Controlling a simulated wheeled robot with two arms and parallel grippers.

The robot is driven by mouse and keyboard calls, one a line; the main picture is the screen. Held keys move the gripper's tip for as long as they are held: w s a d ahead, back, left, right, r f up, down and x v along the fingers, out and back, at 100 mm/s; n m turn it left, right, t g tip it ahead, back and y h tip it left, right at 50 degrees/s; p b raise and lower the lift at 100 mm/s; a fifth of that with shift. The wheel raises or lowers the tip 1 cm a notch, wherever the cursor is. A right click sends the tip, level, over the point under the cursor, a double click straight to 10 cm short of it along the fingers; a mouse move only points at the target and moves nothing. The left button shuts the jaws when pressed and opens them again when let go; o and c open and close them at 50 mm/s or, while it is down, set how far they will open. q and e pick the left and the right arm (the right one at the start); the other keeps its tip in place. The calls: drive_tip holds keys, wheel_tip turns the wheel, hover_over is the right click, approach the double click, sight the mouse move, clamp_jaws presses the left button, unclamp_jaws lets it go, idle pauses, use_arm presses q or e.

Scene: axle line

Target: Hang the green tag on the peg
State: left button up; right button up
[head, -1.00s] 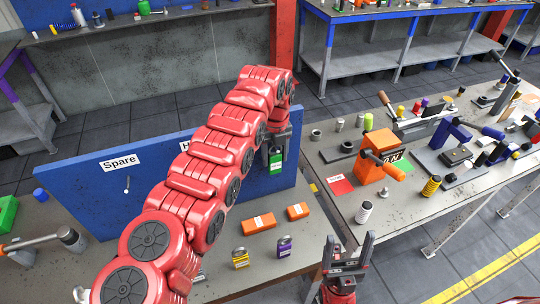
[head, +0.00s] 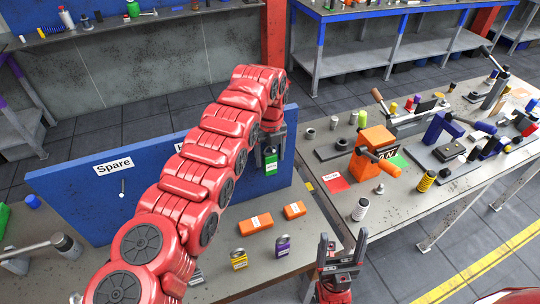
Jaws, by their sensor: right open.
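The green tag (head: 271,164) with a white label hangs upright at my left gripper (head: 270,150), in front of the right part of the blue board (head: 60,205). My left gripper looks shut on the tag's top; its fingertips are partly hidden. A small peg (head: 122,188) sticks out of the board under the "Spare" sign (head: 113,166). A second sign (head: 180,148) starting with "H" is mostly covered by my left arm, and no peg shows under it. My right gripper (head: 342,247) is open and empty, pointing up at the front edge of the bench.
A crowded table (head: 395,205) with an orange vise-like device (head: 373,152) stands to the right.

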use_arm(q)
drive_tip(key=shift+o, duration=1.2)
drive_tip(key=shift+w+r+b, duration=0.1)
drive_tip(key=shift+r+b, duration=0.2)
drive_tip(key=shift+b, duration=0.05)
wheel_tip(320, 180, up, 4)
drive_tip(key=shift+d+r+b, duration=0.1)
drive_tip(key=shift+r+b, duration=0.05)
drive_tip(key=shift+b, duration=0.4)
wheel_tip(320, 180, up, 6)
drive_tip(key=p, duration=0.5)
drive_tip(key=shift+r+p, duration=0.6)
drive_tip(key=shift+p, duration=0.2)
drive_tip(key=shift+f, duration=0.1)
